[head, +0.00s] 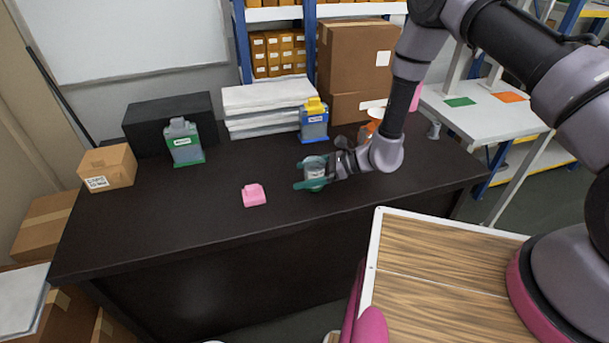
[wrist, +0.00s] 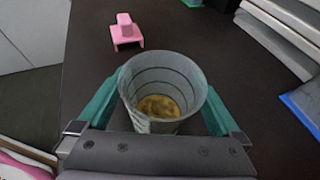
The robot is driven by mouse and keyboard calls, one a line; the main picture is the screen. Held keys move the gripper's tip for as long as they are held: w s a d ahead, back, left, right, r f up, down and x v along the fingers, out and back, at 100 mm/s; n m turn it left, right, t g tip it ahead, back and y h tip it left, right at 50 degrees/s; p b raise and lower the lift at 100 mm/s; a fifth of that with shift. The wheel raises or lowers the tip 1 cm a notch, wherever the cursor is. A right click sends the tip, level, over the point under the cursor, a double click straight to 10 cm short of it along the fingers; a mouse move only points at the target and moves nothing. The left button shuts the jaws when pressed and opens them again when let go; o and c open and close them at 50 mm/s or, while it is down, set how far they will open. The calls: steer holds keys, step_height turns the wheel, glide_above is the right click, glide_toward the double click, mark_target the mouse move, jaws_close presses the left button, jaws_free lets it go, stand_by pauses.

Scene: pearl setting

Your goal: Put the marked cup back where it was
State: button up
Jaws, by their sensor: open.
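A grey, slightly see-through cup (head: 316,172) stands upright on the dark table, with what looks like a pale label on its side. The wrist view shows the cup (wrist: 160,82) from above, with some yellow-brown contents at its bottom. My gripper (head: 305,174) is open, its teal fingers on either side of the cup. The wrist view also shows my gripper (wrist: 164,84) around the cup; whether the fingers touch its wall I cannot tell. Part of the cup's near side is hidden by the gripper body in the wrist view.
A pink block-like object (head: 254,195) lies left of the cup on the dark table (head: 170,228). A green dispenser (head: 185,145), a blue dispenser with yellow top (head: 313,122), white stacks (head: 262,100) and a cardboard box (head: 107,166) stand behind. The table's front left is clear.

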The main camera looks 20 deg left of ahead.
steer(key=v, duration=1.2)
steer(key=w+d+r+n+h, duration=0.15)
steer(key=d+r+n, duration=0.3)
steer(key=r, duration=0.85)
steer(key=d+r+n+h, duration=0.25)
steer(key=d+r, duration=0.35)
steer(key=r, duration=0.7)
steer(key=s+d+r+n+t+h, duration=0.2)
steer(key=s+d+r+t, duration=0.3)
steer(key=d+r, duration=0.4)
steer(key=s+d+r+n+t+h, duration=0.2)
steer(key=s+d+r+t+h, duration=0.3)
steer(key=d, duration=0.9)
steer(key=a+v, duration=0.1)
steer(key=v, duration=0.5)
steer(key=shift+w+r, duration=0.3)
steer(key=shift+r, duration=0.15)
